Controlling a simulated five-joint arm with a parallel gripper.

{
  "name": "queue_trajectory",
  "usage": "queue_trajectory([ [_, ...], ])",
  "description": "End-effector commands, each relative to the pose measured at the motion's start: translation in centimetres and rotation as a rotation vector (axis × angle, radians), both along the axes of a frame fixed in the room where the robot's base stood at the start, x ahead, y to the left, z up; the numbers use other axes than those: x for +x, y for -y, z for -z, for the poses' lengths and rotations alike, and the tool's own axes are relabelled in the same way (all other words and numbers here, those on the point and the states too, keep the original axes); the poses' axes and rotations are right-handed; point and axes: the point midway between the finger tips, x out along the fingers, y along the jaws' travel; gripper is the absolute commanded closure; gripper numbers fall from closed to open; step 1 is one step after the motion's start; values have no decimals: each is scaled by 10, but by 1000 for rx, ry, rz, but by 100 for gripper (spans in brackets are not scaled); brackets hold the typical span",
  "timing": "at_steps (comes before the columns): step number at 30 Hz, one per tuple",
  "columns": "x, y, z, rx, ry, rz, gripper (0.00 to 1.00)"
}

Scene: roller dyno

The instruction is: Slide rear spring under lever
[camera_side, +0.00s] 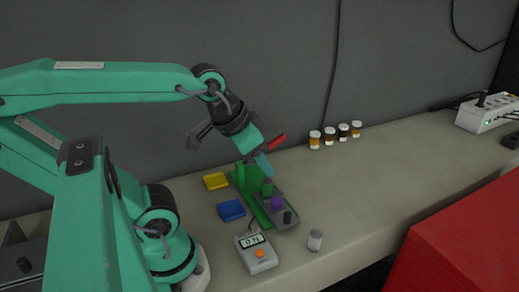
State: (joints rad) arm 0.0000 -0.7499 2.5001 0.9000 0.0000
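A dyno-like fixture has a green base (256,205) with an upright green post. A grey block (272,222) beside it carries a green cylinder (267,188) at the back, a purple cylinder (277,202) in the middle and a black cylinder (287,218) at the front. I cannot tell which of them is the rear spring. A red bar (277,141), possibly the lever, slants up to the right behind my gripper. My gripper (263,166) points down just above the green cylinder. Its fingers overlap in this view, so its opening and any grip are unclear.
A yellow tray (216,181) and a blue tray (231,210) lie left of the fixture. A meter (257,254) with an orange button and a small grey-white jar (314,240) stand in front. Several small jars (329,136) line the back wall. A red surface (465,235) fills the right foreground.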

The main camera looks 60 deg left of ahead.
Motion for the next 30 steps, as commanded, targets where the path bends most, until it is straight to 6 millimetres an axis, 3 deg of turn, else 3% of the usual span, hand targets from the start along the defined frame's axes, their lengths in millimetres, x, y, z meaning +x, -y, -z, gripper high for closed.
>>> queue_trajectory([
  [2, 0, 0, 0, 0, 0, 0, 59],
  [14, 14, -3, 9, 27, -63, 44, 59],
  [30, 65, -15, 63, 99, -298, 246, 59],
])
